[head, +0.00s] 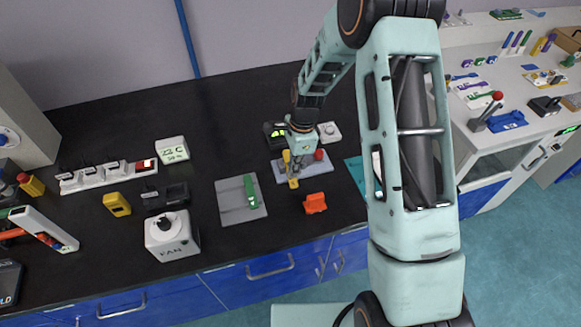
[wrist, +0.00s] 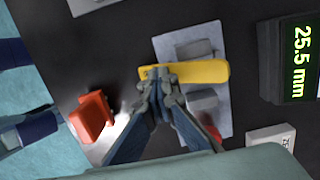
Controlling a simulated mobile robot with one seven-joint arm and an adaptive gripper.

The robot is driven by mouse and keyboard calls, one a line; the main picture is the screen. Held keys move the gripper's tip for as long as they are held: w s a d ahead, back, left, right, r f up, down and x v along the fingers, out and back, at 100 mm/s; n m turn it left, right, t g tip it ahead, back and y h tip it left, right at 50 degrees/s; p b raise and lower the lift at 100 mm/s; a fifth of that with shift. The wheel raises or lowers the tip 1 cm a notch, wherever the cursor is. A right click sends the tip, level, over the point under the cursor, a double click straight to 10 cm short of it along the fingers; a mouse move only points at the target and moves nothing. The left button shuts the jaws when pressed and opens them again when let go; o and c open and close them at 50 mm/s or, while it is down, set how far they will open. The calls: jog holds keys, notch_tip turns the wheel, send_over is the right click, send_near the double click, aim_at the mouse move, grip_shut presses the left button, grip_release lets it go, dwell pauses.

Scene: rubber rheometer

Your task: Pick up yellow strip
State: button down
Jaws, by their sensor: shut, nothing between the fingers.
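The yellow strip (wrist: 205,72) lies across the pale grey plate (wrist: 221,124) in the wrist view, with its left end reaching past the plate's edge. It also shows in the head view (head: 293,183), partly hidden by my arm. My gripper (wrist: 158,74) is shut, with its fingertips at the left part of the strip. The fingertips overlap the strip in the picture; I cannot tell whether they touch it. In the head view my gripper (head: 290,158) points down over the plate.
An orange-red block (wrist: 92,115) lies left of the plate. A display reading 25.5 mm (wrist: 290,60) and a small white box (wrist: 271,137) stand to the right. Grey blocks sit on the plate. In the head view, a grey mat with a green piece (head: 250,190) lies to the left.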

jog(key=shift+s+f, duration=0.1)
jog(key=c, duration=2.2)
grip_release()
jog(key=shift+c, duration=0.2)
jog(key=shift+w, duration=0.2)
jog(key=shift+r, duration=0.35)
notch_tip(320, 180, up, 12)
jog(key=d, duration=0.1)
jog(key=shift+w+d+f, duration=0.2)
jog(key=shift+f, duration=0.05)
jog(key=shift+o, duration=0.6)
